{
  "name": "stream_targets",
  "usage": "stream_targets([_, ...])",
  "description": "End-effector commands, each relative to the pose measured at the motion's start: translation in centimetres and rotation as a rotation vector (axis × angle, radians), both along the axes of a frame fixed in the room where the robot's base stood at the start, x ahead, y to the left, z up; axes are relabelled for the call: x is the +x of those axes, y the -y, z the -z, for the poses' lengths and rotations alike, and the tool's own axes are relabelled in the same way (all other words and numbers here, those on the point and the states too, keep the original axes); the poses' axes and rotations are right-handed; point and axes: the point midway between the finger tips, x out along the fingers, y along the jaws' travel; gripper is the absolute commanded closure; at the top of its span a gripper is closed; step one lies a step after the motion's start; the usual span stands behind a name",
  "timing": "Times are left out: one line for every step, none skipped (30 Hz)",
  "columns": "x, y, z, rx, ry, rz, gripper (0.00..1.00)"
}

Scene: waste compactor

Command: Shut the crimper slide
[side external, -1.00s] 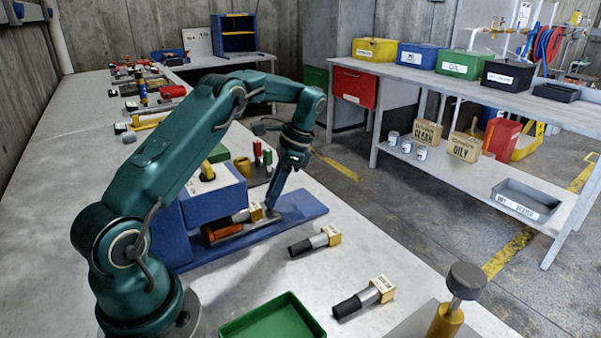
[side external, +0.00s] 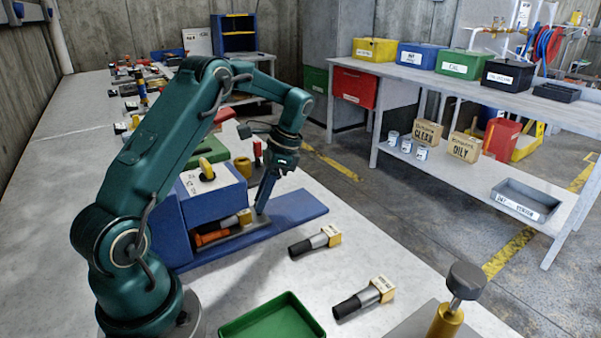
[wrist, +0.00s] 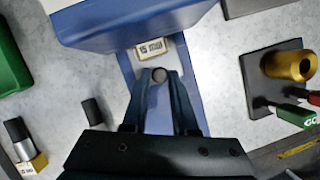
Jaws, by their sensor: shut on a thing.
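The crimper is a blue housing (side external: 212,205) with a pale labelled top on a long blue base (side external: 300,209); its housing also shows at the top of the wrist view (wrist: 130,28). The slide (side external: 228,226) sticks partly out of the housing, carrying a piece with a brass end block (side external: 244,216) and an orange part (side external: 211,238). In the wrist view the block's label (wrist: 150,48) shows just outside the housing. My gripper (side external: 261,211) is shut on a small round grey knob (wrist: 159,74) at the slide's outer end. The fingers partly hide the knob.
Two loose fittings with brass blocks (side external: 333,236) (side external: 382,288) lie on the bench, near a green tray (side external: 275,322). A dark plate with a brass cup and small-handled tools (wrist: 262,92) stands beside the crimper. The base's outer end is clear.

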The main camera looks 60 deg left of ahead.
Motion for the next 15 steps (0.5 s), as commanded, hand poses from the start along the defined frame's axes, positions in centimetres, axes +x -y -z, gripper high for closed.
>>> stream_targets([-0.46, 0.09, -0.04, -0.005, -0.019, -0.006, 1.00])
stream_targets([-0.48, 0.08, -0.03, -0.005, -0.019, -0.006, 1.00])
stream_targets([-0.49, 0.08, -0.03, -0.004, -0.020, -0.006, 1.00])
stream_targets([-0.50, 0.07, -0.02, -0.005, -0.021, -0.006, 1.00])
stream_targets([-0.51, 0.07, -0.01, -0.005, -0.021, -0.006, 1.00])
stream_targets([-0.52, 0.05, 0.00, -0.005, -0.021, -0.006, 1.00])
stream_targets([-0.54, 0.05, 0.01, -0.004, -0.022, -0.006, 0.66])
stream_targets([-0.55, 0.05, 0.00, -0.005, -0.023, -0.005, 0.54])
stream_targets([-0.53, 0.05, 0.01, -0.005, -0.022, -0.005, 0.43])
stream_targets([-0.51, 0.05, 0.02, -0.004, -0.021, -0.005, 0.43])
stream_targets([-0.48, 0.04, 0.01, -0.005, -0.020, -0.005, 0.43])
stream_targets([-0.46, 0.04, 0.02, -0.004, -0.019, -0.005, 0.43])
stream_targets([-0.44, 0.03, 0.02, -0.004, -0.019, -0.005, 0.43])
stream_targets([-0.43, 0.03, 0.02, -0.004, -0.018, -0.004, 0.43])
stream_targets([-0.41, 0.02, 0.03, -0.004, -0.018, -0.004, 0.43])
